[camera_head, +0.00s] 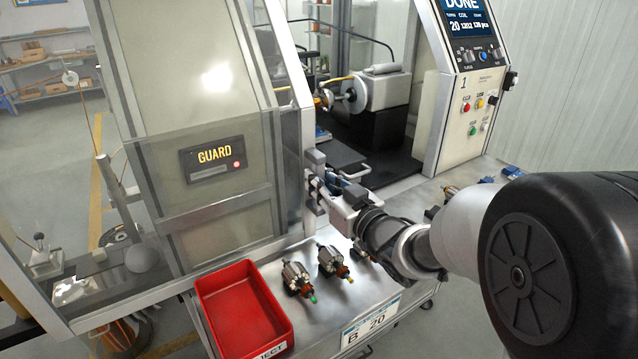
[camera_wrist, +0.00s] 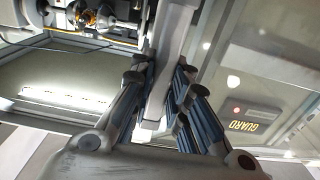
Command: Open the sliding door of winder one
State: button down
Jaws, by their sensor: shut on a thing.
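The sliding door (camera_head: 215,130) of winder one is a framed clear panel with a GUARD sign (camera_head: 212,157). It stands to the left, and the winding space (camera_head: 375,100) is exposed between it and the control panel (camera_head: 470,95) marked 1. My gripper (camera_head: 322,184) is at the door's right edge, shut on the door handle. In the wrist view the blue-padded fingers (camera_wrist: 160,95) close from both sides around the pale handle bar (camera_wrist: 174,40). The GUARD sign shows there too, on the right. My arm reaches in from the right.
A chuck with a grey motor housing (camera_head: 385,88) stands inside the winder. A blue part (camera_head: 512,172) lies on the bench at right.

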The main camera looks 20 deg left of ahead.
jog(key=shift+r, duration=0.1)
jog(key=c, duration=1.5)
grip_release()
jog(key=v, duration=1.2)
